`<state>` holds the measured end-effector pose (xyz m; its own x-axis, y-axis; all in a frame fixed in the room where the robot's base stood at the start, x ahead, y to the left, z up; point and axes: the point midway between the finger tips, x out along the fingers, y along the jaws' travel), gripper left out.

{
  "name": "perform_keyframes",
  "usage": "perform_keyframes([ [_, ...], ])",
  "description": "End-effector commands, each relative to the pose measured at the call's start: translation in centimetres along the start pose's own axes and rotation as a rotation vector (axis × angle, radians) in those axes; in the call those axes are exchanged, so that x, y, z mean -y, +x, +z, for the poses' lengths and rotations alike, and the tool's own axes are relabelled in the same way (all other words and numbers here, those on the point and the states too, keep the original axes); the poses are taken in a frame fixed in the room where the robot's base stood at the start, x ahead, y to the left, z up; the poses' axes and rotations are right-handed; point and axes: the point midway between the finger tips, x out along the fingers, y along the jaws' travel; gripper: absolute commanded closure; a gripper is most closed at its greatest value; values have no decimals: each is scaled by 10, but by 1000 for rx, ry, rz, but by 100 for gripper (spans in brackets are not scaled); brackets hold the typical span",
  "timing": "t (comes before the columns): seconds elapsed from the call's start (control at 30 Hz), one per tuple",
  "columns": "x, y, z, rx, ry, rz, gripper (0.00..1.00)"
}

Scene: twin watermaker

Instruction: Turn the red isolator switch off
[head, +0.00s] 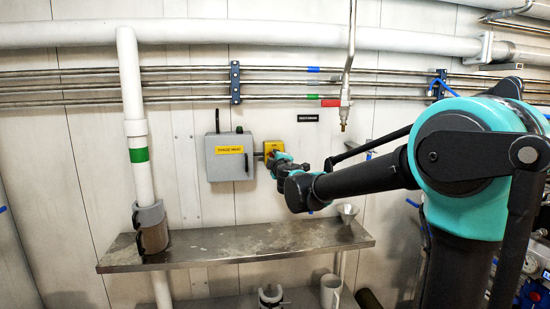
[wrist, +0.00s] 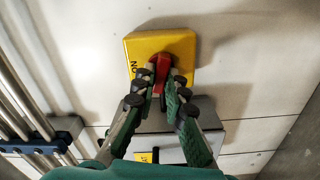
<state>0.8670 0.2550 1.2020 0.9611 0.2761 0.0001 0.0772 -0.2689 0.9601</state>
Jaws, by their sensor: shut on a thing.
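The red isolator switch handle (wrist: 160,68) sits on a yellow plate (wrist: 184,43) in the wrist view, with the letters "ON" readable beside it. My gripper (wrist: 160,86) has its two fingers on either side of the red handle and is shut on it. The fingers hide part of the handle. In the head view the yellow isolator box (head: 268,147) is on the wall, right of a grey box, and my gripper (head: 275,158) reaches it from the right. The handle's exact angle is hard to tell.
A grey box (head: 214,171) with a yellow label is mounted left of the switch. A metal shelf (head: 225,245) runs below, with a funnel (head: 347,211) at its right. Pipes (head: 180,85) cross the wall above. A vertical pipe with a valve (head: 345,100) hangs to the right.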

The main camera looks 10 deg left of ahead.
Motion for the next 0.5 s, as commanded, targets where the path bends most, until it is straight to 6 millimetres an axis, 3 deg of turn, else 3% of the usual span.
perform_keyframes([
  [0.5,2,0,0,-1,-270,0,100],
])
